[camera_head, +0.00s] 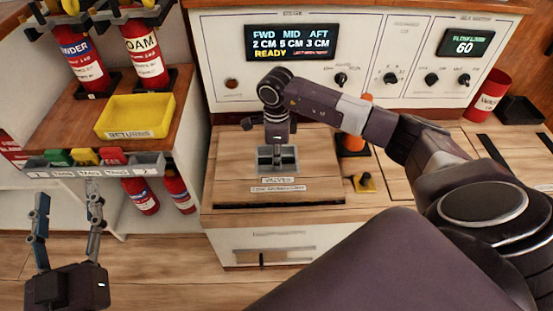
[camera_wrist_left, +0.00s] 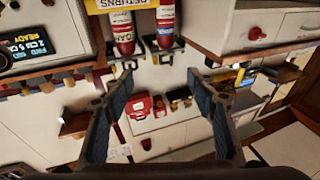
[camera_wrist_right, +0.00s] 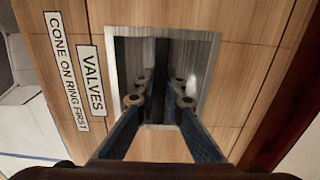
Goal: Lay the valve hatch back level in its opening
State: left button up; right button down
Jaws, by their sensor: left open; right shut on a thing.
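The valve hatch (camera_head: 232,168) is a wooden panel in the worktop, labelled VALVES and CONE ON RING FIRST. A dark line shows along its front edge; I cannot tell whether it lies fully level. A square metal recess (camera_head: 291,162) is set in it, with a dark bar (camera_wrist_right: 162,70) across the middle in the right wrist view. My right gripper (camera_wrist_right: 161,101) reaches down into the recess and is shut on this bar, its fingertips on either side. My left gripper (camera_head: 67,193) is open and empty, low at the left, in front of the shelf; its fingers spread wide in the left wrist view.
An orange cone (camera_head: 353,143) stands right of the hatch, partly behind my right arm. A small yellow object (camera_head: 364,183) lies nearby. The console display (camera_head: 291,42) is behind. A yellow RETURNS bin (camera_head: 135,115) and red extinguishers (camera_head: 147,50) occupy the left shelf. A red container (camera_head: 488,95) stands far right.

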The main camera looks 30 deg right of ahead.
jog(key=shift+w+f+b, duration=0.1)
jog(key=shift+f+b, duration=0.3)
jog(key=shift+f, duration=0.1)
jog(key=shift+f+b, duration=0.3)
jog(key=shift+f, duration=0.15)
jog(key=shift+f+b, duration=0.35)
jog(key=shift+f, duration=0.15)
jog(key=c, duration=2)
grip_release()
jog(key=shift+o, duration=0.2)
jog(key=shift+s+f, duration=0.15)
jog(key=shift+s, duration=0.05)
notch_tip(320, 180, up, 12)
jog(key=shift+w+r, duration=0.1)
jog(key=shift+r, duration=0.05)
pick_arm(q)
jog(key=s+r+t+h, duration=0.1)
jog(key=s+r+t, duration=0.3)
jog(key=r, duration=0.6)
jog(key=shift+s+t+h, duration=0.2)
jog(key=shift+t+h, duration=0.2)
jog(key=shift+t, duration=0.4)
